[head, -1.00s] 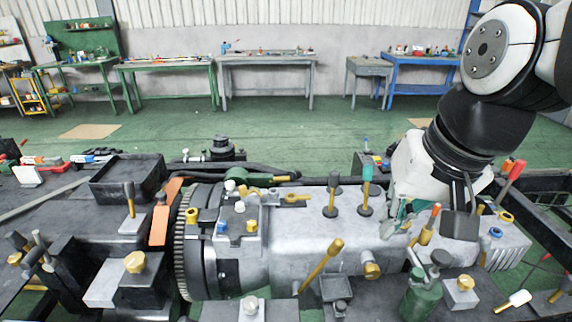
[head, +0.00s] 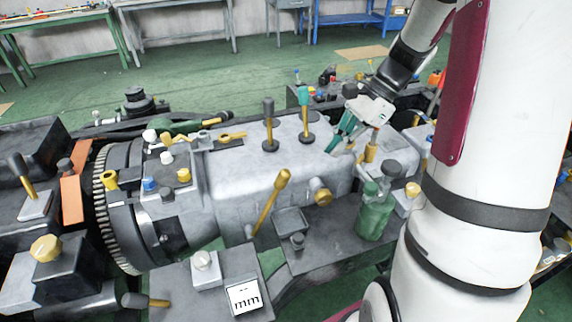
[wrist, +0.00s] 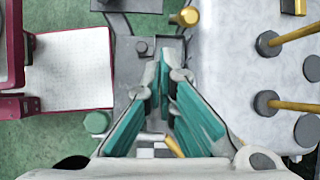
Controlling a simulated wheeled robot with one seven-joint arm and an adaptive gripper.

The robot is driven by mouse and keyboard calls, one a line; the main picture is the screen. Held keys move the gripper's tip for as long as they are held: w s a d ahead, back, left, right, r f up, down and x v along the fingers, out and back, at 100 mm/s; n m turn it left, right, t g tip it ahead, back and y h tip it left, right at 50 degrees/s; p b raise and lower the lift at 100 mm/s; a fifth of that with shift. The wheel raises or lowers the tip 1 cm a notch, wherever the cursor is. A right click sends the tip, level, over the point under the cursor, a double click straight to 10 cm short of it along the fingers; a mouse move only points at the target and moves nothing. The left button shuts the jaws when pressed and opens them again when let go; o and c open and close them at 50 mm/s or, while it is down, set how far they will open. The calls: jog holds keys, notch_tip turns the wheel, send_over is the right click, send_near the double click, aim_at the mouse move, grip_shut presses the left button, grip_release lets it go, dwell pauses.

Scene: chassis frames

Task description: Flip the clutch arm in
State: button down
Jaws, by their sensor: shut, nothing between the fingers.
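A grey gearbox housing (head: 235,180) with a toothed ring lies across the bench in the head view. A long gold lever (head: 270,200) leans up and right from its near side. A gold arm (head: 232,137) lies on top by the bell end. I cannot tell which is the clutch arm. My gripper (head: 333,147) is at the right end of the housing, right of the teal-topped lever (head: 304,115). In the wrist view its teal fingers (wrist: 163,62) meet at the tips, empty, over the dark bench parts beside the housing (wrist: 235,60).
A black-topped lever (head: 269,125) stands on the housing. A gold knob (head: 321,193) sticks out of its near side. A green bottle (head: 374,212) stands near it, close to my arm. A small white "mm" display (head: 244,296) is at the front. Open floor lies behind the bench.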

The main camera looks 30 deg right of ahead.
jog(key=w+d+f+m, duration=0.1)
jog(key=d+f+m, duration=0.2)
jog(key=f, duration=0.2)
jog(key=shift+w+d+f+t+y+b, duration=0.2)
jog(key=shift+d+t+y+b, duration=0.1)
jog(key=shift+y+b, duration=0.15)
jog(key=x, duration=0.9)
jog(key=shift+s+a, duration=0.1)
jog(key=shift+w+a+r+p, duration=0.15)
jog(key=shift+w+a, duration=0.1)
jog(key=shift+a, duration=0.4)
jog(key=shift+w+a+r+p, duration=0.15)
jog(key=shift+w+a, duration=0.1)
jog(key=shift+a, duration=0.4)
jog(key=shift+w+a+r, duration=0.15)
jog(key=shift+w+a, duration=0.05)
jog(key=shift+a, duration=0.45)
